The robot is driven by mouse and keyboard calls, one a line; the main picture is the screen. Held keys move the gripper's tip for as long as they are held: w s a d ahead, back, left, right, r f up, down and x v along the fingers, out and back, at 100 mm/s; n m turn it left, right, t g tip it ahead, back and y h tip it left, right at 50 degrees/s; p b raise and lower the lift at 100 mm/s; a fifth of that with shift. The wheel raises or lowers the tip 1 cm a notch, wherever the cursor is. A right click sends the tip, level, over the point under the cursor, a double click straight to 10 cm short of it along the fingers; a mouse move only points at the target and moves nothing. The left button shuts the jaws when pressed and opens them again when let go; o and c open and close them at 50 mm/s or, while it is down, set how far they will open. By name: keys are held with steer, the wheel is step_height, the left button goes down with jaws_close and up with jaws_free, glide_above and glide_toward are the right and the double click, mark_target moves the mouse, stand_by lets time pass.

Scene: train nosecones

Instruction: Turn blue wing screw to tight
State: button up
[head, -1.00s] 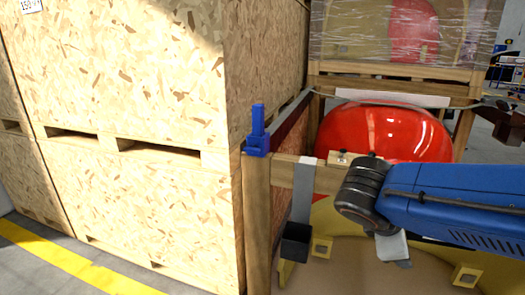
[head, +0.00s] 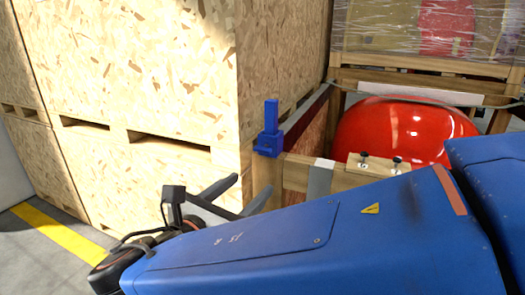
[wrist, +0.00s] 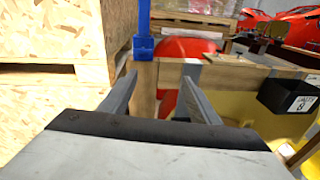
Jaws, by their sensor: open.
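The blue wing screw (head: 269,130) stands upright on top of the corner post of a wooden frame in the head view. It also shows in the wrist view (wrist: 144,35), at the top and a little left of centre, with its upper end cut off. My gripper (head: 248,192) is below and a little left of the screw in the head view, apart from it. In the wrist view my gripper (wrist: 160,82) is open and empty, its two fingers pointing toward the wooden post (wrist: 144,85) under the screw. Part of the post is hidden by my arm in the head view.
Large chipboard crates (head: 130,60) stand close on the left. A red nosecone (head: 390,125) sits inside the wooden frame (head: 300,172). A black box (wrist: 287,97) hangs at the right in the wrist view. A yellow line (head: 55,235) marks clear floor at the left.

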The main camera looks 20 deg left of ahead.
mark_target(261, 152)
steer(key=s+a+n+t+y, duration=0.1)
steer(key=s+a, duration=0.2)
steer(key=a, duration=0.1)
steer(key=w, duration=0.6)
steer(key=w+d, duration=0.1)
steer(key=w, duration=0.4)
steer(key=w+d, duration=0.1)
steer(key=w, duration=0.5)
steer(key=shift+w+r, duration=0.35)
steer(key=shift+r, duration=0.05)
steer(key=c, duration=1.1)
